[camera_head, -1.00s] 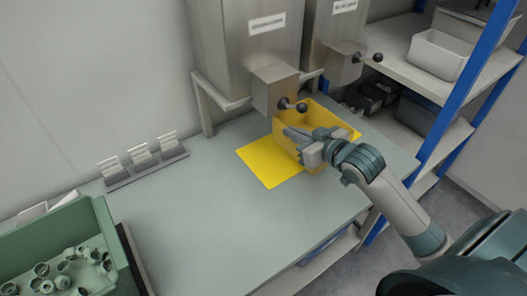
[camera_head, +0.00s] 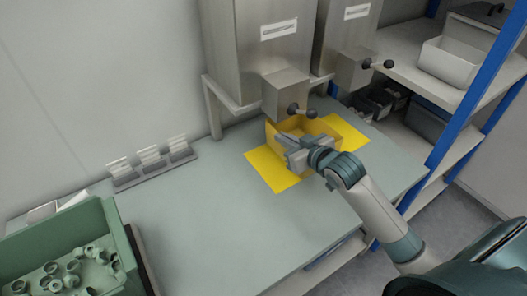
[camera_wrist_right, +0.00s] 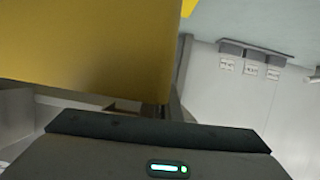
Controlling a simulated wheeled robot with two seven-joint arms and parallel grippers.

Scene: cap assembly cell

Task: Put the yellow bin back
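The yellow bin (camera_head: 322,129) is an open-topped box, under the left dispenser's outlet at the back of the bench. Yellow mats show on both sides of it: a left mat (camera_head: 270,171) and a right mat (camera_head: 348,133). My right gripper (camera_head: 290,142) is at the bin's near side and appears shut on its wall; the fingertips are partly hidden. I cannot tell whether the bin rests on the bench or hangs just above it. In the right wrist view the bin's yellow wall (camera_wrist_right: 90,45) fills the upper left. My left gripper is out of view.
Steel dispensers with black-knobbed outlets (camera_head: 285,95) stand close above and behind the bin. A green bin of round parts (camera_head: 118,235) is at the lower left, with a small card holder (camera_head: 153,168) behind. Shelving with a blue post (camera_head: 455,130) is right. The bench middle (camera_head: 205,215) is clear.

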